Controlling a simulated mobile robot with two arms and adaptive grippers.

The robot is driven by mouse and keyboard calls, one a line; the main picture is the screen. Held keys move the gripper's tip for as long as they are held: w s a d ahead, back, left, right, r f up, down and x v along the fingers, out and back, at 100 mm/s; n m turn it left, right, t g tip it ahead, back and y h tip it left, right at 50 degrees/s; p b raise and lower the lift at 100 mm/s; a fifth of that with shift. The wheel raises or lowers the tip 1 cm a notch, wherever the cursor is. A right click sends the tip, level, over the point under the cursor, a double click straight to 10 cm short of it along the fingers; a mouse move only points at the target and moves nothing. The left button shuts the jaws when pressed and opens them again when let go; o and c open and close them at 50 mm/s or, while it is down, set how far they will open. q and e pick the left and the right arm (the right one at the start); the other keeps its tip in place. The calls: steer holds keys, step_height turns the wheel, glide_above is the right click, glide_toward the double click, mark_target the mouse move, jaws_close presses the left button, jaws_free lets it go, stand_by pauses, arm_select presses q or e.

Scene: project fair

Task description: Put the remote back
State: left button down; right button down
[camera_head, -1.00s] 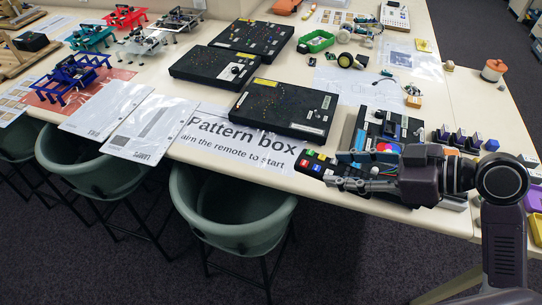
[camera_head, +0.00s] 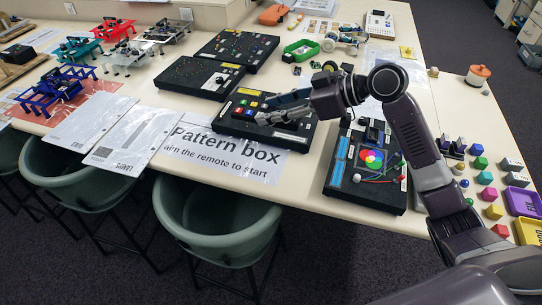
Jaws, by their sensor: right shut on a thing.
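The remote (camera_head: 243,104) is dark with several coloured buttons. It shows over the left part of the nearest black pattern box (camera_head: 296,139). My right gripper (camera_head: 270,109) reaches in from the right and is shut on the remote's right part, which its fingers partly hide. I cannot tell whether the remote touches the box. A "Pattern box, aim the remote to start" sign (camera_head: 222,152) lies flat in front of the box. My left gripper is not in view.
Two more black boxes (camera_head: 199,76) (camera_head: 237,50) stand behind. A black panel with a colour wheel (camera_head: 340,190) lies to the right near the front edge, with several coloured blocks (camera_head: 489,194) beyond it. Green chairs (camera_head: 216,229) stand along the front edge.

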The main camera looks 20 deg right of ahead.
step_height(320, 180, down, 15)
steer(key=shift+r+p, duration=0.1)
steer(key=shift+p, duration=1.15)
steer(key=shift+f, duration=0.25)
